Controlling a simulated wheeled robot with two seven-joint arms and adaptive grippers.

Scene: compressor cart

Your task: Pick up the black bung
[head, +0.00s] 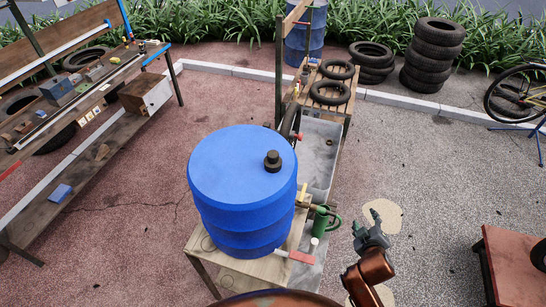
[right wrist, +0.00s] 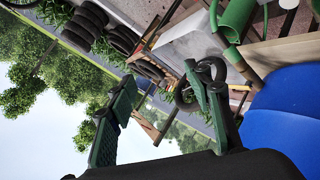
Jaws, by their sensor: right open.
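The black bung (head: 272,160) stands upright on the top of the blue barrel (head: 228,180), right of the middle of the lid. The barrel stands on a wooden stand. My right gripper (head: 370,222) is to the right of the barrel in the head view, well apart from the bung. In the right wrist view my right gripper (right wrist: 160,76) has its two green fingers spread with nothing between them. The blue barrel's edge (right wrist: 285,115) shows at the right of that view, and the bung does not show there. My left gripper is not in view.
A grey trough (head: 318,160) and a bench with tyres (head: 331,92) stand behind. A cluttered workbench (head: 85,110) is at left, a reddish table (head: 515,260) at right.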

